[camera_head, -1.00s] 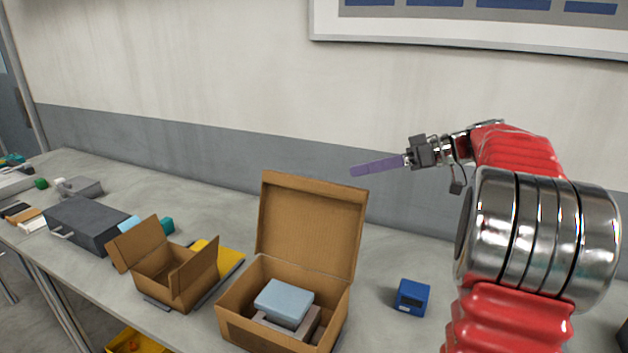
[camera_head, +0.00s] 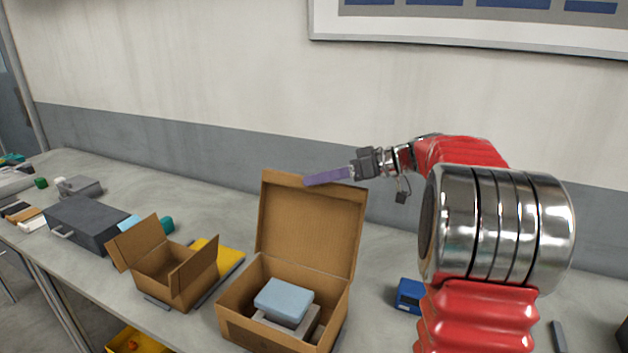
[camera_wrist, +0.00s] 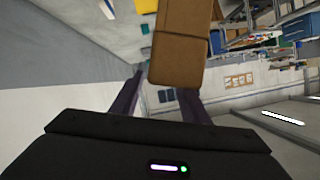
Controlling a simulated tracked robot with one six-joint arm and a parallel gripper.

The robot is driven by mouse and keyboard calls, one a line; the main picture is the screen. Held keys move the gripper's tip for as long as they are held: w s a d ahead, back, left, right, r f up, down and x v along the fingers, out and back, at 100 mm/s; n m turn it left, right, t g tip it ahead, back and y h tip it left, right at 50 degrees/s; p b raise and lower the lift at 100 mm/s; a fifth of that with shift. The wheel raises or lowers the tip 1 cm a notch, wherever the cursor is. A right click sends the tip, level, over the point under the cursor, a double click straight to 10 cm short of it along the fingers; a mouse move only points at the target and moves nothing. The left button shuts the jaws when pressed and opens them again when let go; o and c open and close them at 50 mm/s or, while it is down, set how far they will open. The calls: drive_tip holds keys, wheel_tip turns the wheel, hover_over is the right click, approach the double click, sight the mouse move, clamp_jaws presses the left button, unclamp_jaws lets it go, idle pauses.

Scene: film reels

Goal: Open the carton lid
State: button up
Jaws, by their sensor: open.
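The large brown carton (camera_head: 237,318) stands on the bench with its lid (camera_head: 312,228) upright, hinged at the back. A pale blue block (camera_head: 284,300) on a grey piece shows inside it. My gripper (camera_head: 308,180) is open, its purple fingers pointing left across the upper edge of the lid in the head view. Whether they touch it I cannot tell. Nothing is seen held between the fingers.
A smaller carton (camera_head: 170,280) with raised flaps stands left of the large one, near a yellow item (camera_head: 228,258). A dark grey box (camera_head: 82,228) lies farther left. A blue box (camera_head: 408,295) stands right of the carton, partly behind my arm. The wall is behind.

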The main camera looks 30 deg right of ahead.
drive_tip(key=shift+x, duration=1.05)
drive_tip(key=shift+c, duration=0.5)
clamp_jaws()
